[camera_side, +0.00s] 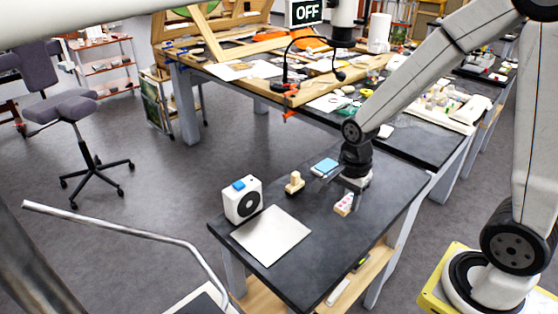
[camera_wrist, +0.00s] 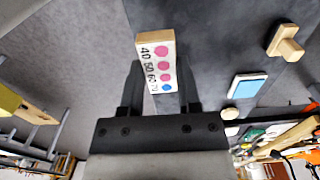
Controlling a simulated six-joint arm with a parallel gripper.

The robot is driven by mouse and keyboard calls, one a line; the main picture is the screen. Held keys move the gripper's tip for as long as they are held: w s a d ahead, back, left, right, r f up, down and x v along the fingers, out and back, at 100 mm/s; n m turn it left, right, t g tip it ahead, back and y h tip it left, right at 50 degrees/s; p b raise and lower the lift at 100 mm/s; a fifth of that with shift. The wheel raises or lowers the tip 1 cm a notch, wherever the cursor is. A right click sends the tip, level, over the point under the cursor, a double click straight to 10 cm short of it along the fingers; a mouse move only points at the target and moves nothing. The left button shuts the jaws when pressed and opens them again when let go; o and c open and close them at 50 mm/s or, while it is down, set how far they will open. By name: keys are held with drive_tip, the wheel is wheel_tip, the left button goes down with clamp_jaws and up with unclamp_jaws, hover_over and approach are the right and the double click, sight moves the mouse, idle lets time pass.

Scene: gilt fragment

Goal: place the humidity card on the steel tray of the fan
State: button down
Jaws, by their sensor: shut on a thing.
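The humidity card (camera_wrist: 155,62) is a small pale block with pink dots, one blue dot and printed numbers. My gripper (camera_wrist: 161,80) is shut on it, and the card sticks out past the fingertips. In the side view the card (camera_side: 343,205) shows low at my gripper (camera_side: 352,184), over the right part of the dark bench; I cannot tell if it touches the bench. The fan (camera_side: 242,204) is a white box with a round black grille and a blue top part. Its steel tray (camera_side: 270,236), a flat bare silver plate, lies in front of it, left of my gripper.
A wooden block with a knob (camera_side: 294,184) stands between the fan and my gripper. A blue-topped pad (camera_side: 324,167) lies close behind my gripper; it also shows in the wrist view (camera_wrist: 248,87). The bench (camera_side: 310,262) is clear right of the tray. A cluttered table stands behind.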

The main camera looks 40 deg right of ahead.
drive_tip(key=a, duration=0.8)
drive_tip(key=shift+w+r, duration=0.3)
drive_tip(key=shift+w, duration=0.05)
drive_tip(key=shift+w, duration=0.1)
hover_over(271, 233)
drive_tip(key=s, duration=0.1)
drive_tip(key=f, duration=0.8)
drive_tip(key=shift+s+d+f, duration=0.1)
drive_tip(key=shift+s+f, duration=0.1)
drive_tip(key=shift+w+f, duration=0.45)
drive_tip(key=shift+f, duration=0.05)
drive_tip(key=shift+w+f, duration=0.1)
drive_tip(key=shift+w+f, duration=0.15)
drive_tip(key=shift+f, duration=1.55)
